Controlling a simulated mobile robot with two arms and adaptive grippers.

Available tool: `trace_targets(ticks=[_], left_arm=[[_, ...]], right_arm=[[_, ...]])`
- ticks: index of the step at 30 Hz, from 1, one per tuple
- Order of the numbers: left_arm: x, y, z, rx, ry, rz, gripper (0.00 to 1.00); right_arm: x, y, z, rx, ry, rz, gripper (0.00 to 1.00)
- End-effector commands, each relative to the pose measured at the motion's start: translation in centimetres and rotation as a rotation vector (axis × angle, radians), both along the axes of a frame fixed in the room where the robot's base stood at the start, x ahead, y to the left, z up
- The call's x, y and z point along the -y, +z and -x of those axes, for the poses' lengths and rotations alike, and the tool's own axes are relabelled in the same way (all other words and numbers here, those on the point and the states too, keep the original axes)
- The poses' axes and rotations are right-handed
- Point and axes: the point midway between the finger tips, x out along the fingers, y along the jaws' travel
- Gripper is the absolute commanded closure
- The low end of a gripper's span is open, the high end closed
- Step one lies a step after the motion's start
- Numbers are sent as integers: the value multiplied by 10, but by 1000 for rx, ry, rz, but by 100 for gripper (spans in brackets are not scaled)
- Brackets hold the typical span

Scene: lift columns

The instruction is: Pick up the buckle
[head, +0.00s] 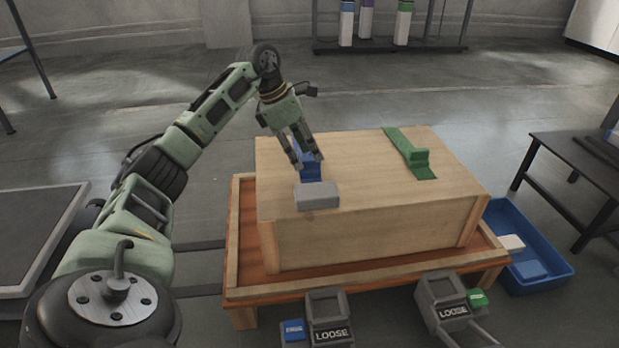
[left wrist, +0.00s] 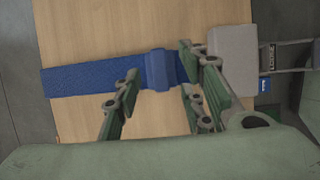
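A blue strap (left wrist: 88,77) with a raised blue buckle (left wrist: 160,68) lies across the wooden crate top (head: 355,170). In the head view the blue strap (head: 310,171) is partly hidden by my left gripper (head: 308,161). That gripper points down over it, open. In the left wrist view the gripper (left wrist: 158,80) has its fingers apart, with the buckle showing between them; I cannot tell whether they touch it. A grey block (head: 317,196) sits at the strap's near end. My right gripper is not in view.
The crate stands on an orange-brown pallet with a raised wooden rim (head: 232,230). Two grey holders marked LOOSE (head: 328,320) are at the front. A blue bin (head: 565,268) with blocks and a black table (head: 580,150) are on the right.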

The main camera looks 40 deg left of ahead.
Motion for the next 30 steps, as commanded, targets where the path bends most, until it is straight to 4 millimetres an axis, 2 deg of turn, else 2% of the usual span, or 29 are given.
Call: trace_targets(ticks=[1,4,14,27,30], left_arm=[[2,-12,-2,1,0,2,62],[4,-18,-5,1,1,1,62],[5,-19,-6,0,2,1,62],[5,-19,-6,1,1,1,100],[5,-19,-6,1,1,1,100]], right_arm=[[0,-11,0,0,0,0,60],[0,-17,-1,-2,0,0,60],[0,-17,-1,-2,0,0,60],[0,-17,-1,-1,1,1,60],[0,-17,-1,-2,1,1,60]])
